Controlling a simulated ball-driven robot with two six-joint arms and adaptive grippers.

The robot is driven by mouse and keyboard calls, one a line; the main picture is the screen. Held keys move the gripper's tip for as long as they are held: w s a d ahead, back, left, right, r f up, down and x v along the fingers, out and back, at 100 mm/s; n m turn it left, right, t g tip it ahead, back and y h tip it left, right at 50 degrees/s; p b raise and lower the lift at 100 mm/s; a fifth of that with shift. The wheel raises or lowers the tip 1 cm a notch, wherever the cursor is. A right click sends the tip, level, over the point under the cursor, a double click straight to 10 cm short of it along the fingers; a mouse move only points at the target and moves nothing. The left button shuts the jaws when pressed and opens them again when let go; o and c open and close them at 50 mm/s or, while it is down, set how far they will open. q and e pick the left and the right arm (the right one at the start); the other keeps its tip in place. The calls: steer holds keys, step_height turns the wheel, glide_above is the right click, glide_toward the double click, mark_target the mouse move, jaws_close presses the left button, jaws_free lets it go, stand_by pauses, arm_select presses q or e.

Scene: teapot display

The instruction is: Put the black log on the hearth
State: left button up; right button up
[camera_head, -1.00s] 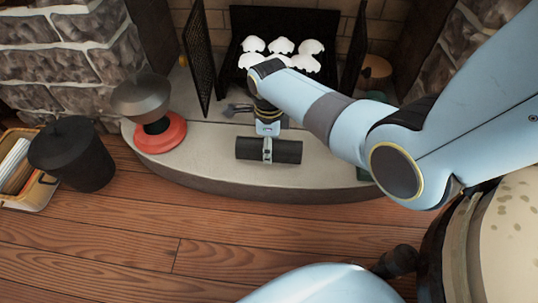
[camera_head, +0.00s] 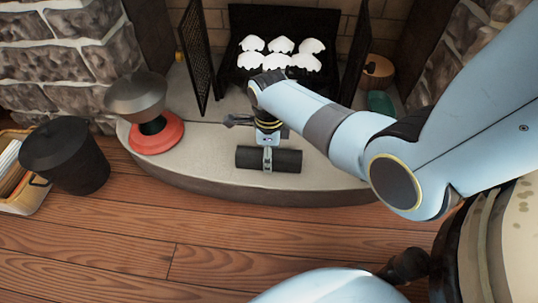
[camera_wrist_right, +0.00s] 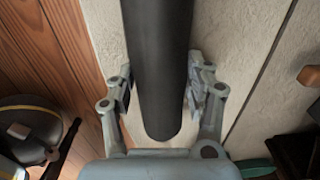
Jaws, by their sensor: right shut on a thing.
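The black log (camera_head: 285,160) lies crosswise over the front part of the pale stone hearth (camera_head: 210,160) in the head view. My right gripper (camera_head: 267,159) reaches down from above and is shut around the log's middle. In the right wrist view the log (camera_wrist_right: 158,70) runs between the two fingers of the gripper (camera_wrist_right: 163,88), with the pale hearth (camera_wrist_right: 225,40) below. I cannot tell whether the log touches the stone or hangs just above it. My left gripper is not in view.
A dark bowl-shaped thing on a red base (camera_head: 157,137) stands on the hearth at left. A black bucket (camera_head: 70,158) and a basket (camera_head: 25,180) stand on the wooden floor. The firebox with white shapes (camera_head: 280,55) is behind. Bare hearth lies left of the log.

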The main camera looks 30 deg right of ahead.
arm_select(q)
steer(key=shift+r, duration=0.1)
arm_select(e)
steer(key=shift+f, duration=0.1)
steer(key=o, duration=1.3)
steer(key=shift+c, duration=0.2)
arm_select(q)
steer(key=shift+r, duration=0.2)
